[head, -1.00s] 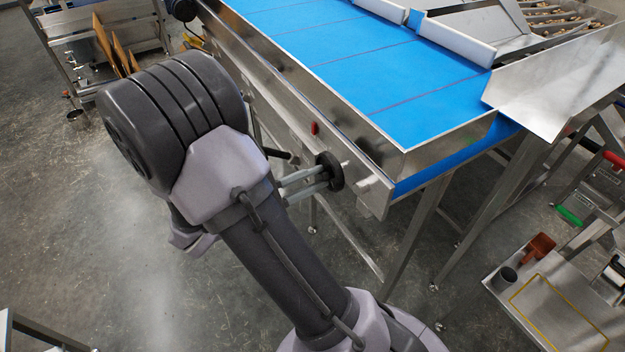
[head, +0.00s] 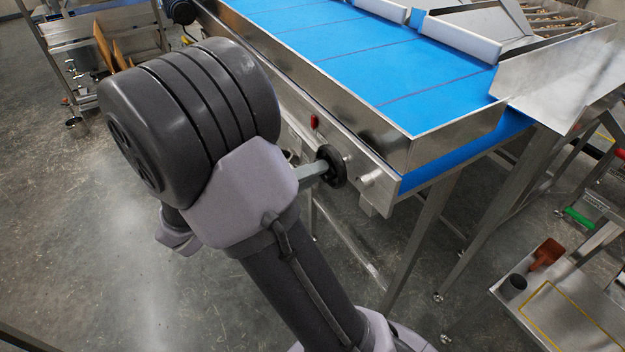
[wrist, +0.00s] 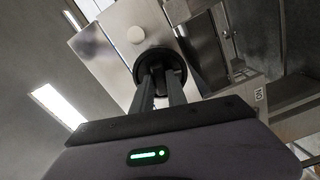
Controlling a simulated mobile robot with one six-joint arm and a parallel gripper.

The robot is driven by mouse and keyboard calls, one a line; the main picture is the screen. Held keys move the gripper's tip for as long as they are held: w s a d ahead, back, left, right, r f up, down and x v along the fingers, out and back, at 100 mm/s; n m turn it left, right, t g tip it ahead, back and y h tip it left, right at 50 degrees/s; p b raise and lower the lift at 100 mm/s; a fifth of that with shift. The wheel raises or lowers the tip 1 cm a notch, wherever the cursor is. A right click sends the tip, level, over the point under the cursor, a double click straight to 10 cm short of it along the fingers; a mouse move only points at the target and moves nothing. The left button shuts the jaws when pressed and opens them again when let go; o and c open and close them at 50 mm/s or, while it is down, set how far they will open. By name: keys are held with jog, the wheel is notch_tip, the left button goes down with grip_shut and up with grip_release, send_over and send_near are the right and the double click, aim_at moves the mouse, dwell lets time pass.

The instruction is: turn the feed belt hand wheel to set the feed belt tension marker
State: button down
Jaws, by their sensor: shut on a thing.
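The black feed belt hand wheel (head: 331,166) sticks out from the side of the steel feed belt frame, near its front end. It also shows in the wrist view (wrist: 160,51), just ahead of my gripper. My gripper (head: 318,169) is shut on the wheel, with its two grey fingers (wrist: 160,78) reaching in at the wheel's face. My arm hides the rest of the gripper in the head view. I cannot make out the tension marker in either view.
The blue feed belt (head: 410,65) runs along the frame's top. A red switch (head: 314,121) and a round metal stub (head: 369,178) sit on the frame near the wheel. A side table (head: 570,315) with a dark cup stands at lower right.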

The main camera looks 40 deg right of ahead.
jog(key=shift+m+b, duration=2.45)
jog(key=shift+m, duration=0.95)
jog(key=c, duration=1.3)
grip_release()
jog(key=p+v, duration=0.4)
jog(key=v, duration=1.3)
jog(key=shift+s+a, duration=0.1)
jog(key=shift+a, duration=0.2)
